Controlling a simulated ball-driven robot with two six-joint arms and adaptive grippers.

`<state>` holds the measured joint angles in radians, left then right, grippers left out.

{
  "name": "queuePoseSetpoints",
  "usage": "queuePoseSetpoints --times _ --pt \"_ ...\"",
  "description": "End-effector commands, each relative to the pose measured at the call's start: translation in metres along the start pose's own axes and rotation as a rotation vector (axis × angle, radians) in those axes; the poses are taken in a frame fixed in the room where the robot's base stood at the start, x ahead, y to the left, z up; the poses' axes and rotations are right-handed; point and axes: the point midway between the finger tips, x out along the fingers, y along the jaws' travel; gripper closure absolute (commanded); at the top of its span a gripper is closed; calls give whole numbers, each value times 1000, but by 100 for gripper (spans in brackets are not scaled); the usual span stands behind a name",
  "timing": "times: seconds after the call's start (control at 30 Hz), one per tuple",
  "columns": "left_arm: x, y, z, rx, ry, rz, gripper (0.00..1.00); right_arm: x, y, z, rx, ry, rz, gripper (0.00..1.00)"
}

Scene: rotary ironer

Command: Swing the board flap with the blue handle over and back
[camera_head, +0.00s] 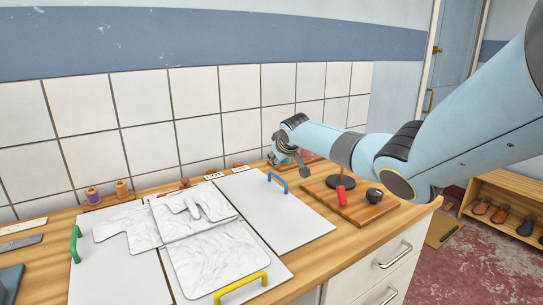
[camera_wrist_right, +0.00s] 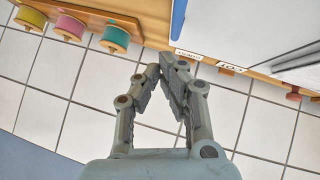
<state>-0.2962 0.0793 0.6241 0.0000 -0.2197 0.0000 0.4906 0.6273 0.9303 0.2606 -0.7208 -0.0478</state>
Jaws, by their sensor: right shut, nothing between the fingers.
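The white board flap (camera_head: 290,220) with the blue handle (camera_head: 277,181) lies flat on the counter, right of the middle board. My left gripper is not in view.
A yellow-handled (camera_head: 242,287) middle board and a green-handled (camera_head: 75,244) left board carry marbled pale cloth (camera_head: 215,262). A wooden board (camera_head: 372,212) with a red piece (camera_head: 341,195) and black knob (camera_head: 374,195) sits right. Thread spools (camera_wrist_right: 68,27) and tiled wall are close to my right gripper.

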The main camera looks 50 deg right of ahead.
Motion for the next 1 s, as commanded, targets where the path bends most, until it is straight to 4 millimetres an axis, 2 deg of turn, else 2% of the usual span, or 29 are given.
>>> queuePoseSetpoints --times 0.1,0.4,1.0 --pt "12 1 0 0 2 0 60 12 2 12 0 0 1 100" --pt "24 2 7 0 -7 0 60 26 4 26 -1 0 0 100" --pt "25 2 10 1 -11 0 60 28 5 27 -2 0 1 100"
